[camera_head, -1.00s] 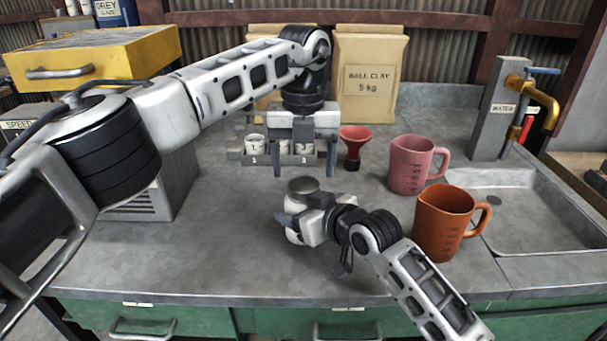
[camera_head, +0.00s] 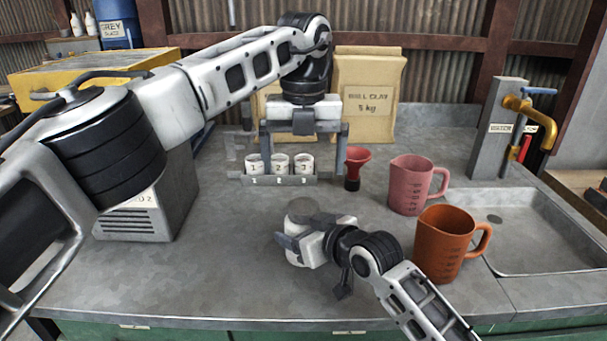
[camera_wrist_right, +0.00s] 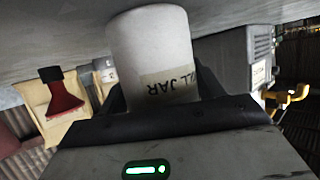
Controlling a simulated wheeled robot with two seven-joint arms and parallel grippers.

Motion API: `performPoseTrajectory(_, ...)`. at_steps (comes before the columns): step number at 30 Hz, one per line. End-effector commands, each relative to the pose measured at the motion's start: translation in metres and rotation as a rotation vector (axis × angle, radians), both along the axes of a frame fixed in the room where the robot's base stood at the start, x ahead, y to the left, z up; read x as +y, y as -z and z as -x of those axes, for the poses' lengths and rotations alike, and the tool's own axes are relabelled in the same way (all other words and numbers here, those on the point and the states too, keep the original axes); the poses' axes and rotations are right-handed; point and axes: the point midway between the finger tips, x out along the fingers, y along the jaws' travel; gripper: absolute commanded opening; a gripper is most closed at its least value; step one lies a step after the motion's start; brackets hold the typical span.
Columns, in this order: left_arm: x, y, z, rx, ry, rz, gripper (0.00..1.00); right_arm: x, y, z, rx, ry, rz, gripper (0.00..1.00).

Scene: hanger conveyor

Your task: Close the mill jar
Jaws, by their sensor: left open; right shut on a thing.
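The white mill jar (camera_head: 293,258) stands upright on the counter, and its label shows upside down in the right wrist view (camera_wrist_right: 150,50). My right gripper (camera_head: 303,243) is shut on the jar's body from the right side. My left gripper (camera_head: 304,155) is open and empty, fingers pointing down, above and behind the jar near the cup tray.
Behind the jar is a tray (camera_head: 283,181) with three numbered cups, and a red funnel (camera_head: 353,168) beside it. A pink jug (camera_head: 410,187) and an orange jug (camera_head: 443,245) stand to the right, before the sink (camera_head: 545,240).

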Motion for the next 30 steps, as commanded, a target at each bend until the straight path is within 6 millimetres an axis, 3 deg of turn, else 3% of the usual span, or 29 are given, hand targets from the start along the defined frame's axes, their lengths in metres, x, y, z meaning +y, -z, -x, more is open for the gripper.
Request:
performPoseTrajectory(6,-0.001,-0.031,0.0,-0.002,-0.001,0.0,0.99,0.0,0.0,0.0,-0.001,0.0,-0.001,0.03)
performPoseTrajectory(17,0.0,-0.037,0.0,0.0,0.001,0.0,0.99,0.0,0.0,0.0,-0.001,0.0,-0.001,0.03)
performPoseTrajectory(18,0.0,-0.036,0.0,0.0,0.001,0.0,0.99,0.0,0.0,0.0,-0.001,0.0,-0.001,0.75)
performPoseTrajectory(20,0.0,-0.036,0.0,0.0,0.001,0.0,0.99,0.0,0.0,0.0,-0.001,0.0,-0.001,0.91)
performPoseTrajectory(30,0.0,-0.036,0.0,0.0,0.0,0.0,0.99,-0.002,-0.001,0.002,-0.001,0.0,-0.001,0.92)
